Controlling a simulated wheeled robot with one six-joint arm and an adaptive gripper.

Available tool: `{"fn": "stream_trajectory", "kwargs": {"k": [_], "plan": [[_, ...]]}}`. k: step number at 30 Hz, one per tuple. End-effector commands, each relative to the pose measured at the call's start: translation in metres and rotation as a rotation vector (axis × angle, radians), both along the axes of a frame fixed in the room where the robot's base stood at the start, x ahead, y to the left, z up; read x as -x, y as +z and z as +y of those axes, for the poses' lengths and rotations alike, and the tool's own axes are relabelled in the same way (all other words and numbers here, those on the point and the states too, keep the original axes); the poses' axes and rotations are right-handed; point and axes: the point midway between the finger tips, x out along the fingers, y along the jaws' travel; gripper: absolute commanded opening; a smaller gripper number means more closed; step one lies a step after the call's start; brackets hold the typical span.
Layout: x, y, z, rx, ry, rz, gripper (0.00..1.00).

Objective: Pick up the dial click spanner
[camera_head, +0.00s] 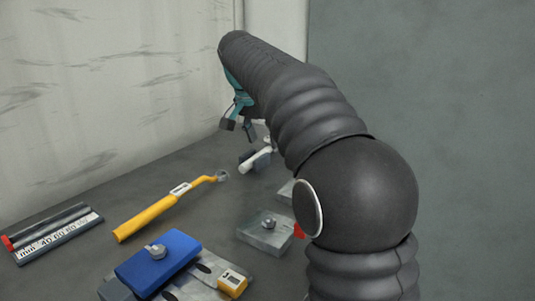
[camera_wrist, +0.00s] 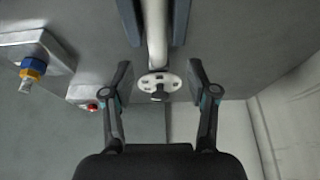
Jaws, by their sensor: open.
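A white tool with a round, pierced, dial-like head (camera_wrist: 157,84) and a dark square stub looks like the dial click spanner. Its white shaft (camera_wrist: 156,35) lies between two dark grey-blue blocks (camera_wrist: 181,22) in the wrist view. In the head view the white tool (camera_head: 255,160) rests in its dark holder at the back of the table. My gripper (camera_wrist: 160,78) is open and empty, with one finger on each side of the round head and gaps on both sides. In the head view my gripper (camera_head: 239,128) hangs above and slightly left of the tool.
A yellow-handled tool (camera_head: 150,215) lies left of centre. A blue block (camera_head: 158,262), a grey plate with a knob (camera_head: 266,232) and a labelled tray (camera_head: 60,235) are nearer. Walls (camera_head: 110,80) close off the back. A red button box (camera_wrist: 88,97) is near the left finger.

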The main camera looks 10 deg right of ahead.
Motion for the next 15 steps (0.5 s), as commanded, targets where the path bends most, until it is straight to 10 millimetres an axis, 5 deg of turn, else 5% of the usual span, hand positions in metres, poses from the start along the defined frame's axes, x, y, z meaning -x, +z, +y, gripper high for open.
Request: {"fn": "stream_trajectory", "kwargs": {"k": [6,15], "plan": [[-0.006,-0.029,-0.009,0.000,-0.001,0.001,0.58],[-0.008,-0.034,-0.011,0.000,0.000,0.001,0.58]]}}
